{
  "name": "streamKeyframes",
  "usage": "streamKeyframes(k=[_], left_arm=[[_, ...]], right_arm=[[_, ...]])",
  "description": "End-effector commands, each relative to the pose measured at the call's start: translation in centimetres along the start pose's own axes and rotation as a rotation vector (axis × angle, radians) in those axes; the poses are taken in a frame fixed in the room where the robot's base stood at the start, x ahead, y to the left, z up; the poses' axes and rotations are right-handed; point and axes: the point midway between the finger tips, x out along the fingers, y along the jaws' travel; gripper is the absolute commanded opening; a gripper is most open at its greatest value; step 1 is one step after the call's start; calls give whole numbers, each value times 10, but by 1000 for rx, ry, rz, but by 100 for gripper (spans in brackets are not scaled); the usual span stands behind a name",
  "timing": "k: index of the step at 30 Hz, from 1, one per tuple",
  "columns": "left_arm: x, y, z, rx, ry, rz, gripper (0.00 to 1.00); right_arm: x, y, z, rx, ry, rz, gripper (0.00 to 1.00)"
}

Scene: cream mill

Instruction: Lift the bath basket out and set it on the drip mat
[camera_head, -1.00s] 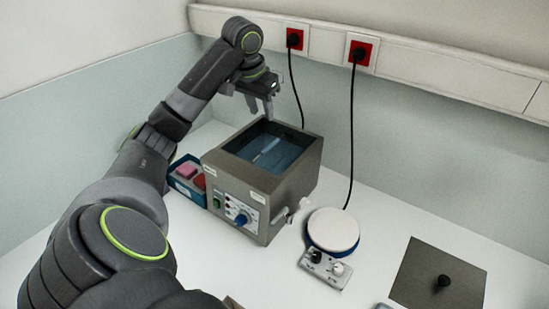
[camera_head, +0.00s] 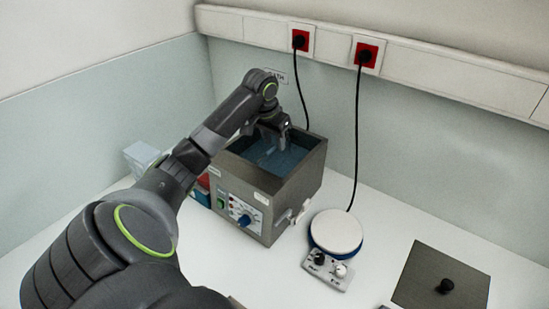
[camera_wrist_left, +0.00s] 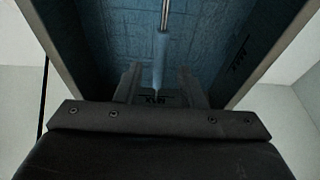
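The grey bath (camera_head: 252,180) stands at the back, its top open and its inside blue. My left gripper (camera_head: 274,145) reaches down into the opening. In the left wrist view a thin metal rod with a light-blue grip (camera_wrist_left: 160,55), seemingly the basket's handle, runs between the two fingers of my left gripper (camera_wrist_left: 160,88). The fingers are apart, with a gap on each side of the grip. The basket's body cannot be made out. I cannot identify the drip mat. My right gripper is out of view.
A round white-topped plate device (camera_head: 336,231) with knobs stands right of the bath. A dark square lid (camera_head: 425,275) with a black knob lies at the right. A pale box (camera_head: 141,157) and a blue tray (camera_head: 201,196) are left of the bath. Cables hang behind.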

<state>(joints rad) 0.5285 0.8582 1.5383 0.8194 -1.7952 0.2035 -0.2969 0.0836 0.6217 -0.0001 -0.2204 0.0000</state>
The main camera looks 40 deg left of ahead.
Motion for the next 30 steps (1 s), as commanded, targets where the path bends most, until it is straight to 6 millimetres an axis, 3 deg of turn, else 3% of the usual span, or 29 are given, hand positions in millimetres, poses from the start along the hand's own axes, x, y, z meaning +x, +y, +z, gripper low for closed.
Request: streamKeyframes(k=[6,10,18,27,30], left_arm=[[26,3,7,-2,-5,3,35],[43,2,7,-2,-4,2,35],[48,2,7,1,-1,0,35],[48,2,7,0,-1,0,0],[47,2,6,1,0,0,0]], right_arm=[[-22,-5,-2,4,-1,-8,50],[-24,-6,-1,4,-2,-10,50],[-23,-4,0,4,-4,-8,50],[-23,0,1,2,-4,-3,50],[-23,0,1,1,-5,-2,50]])
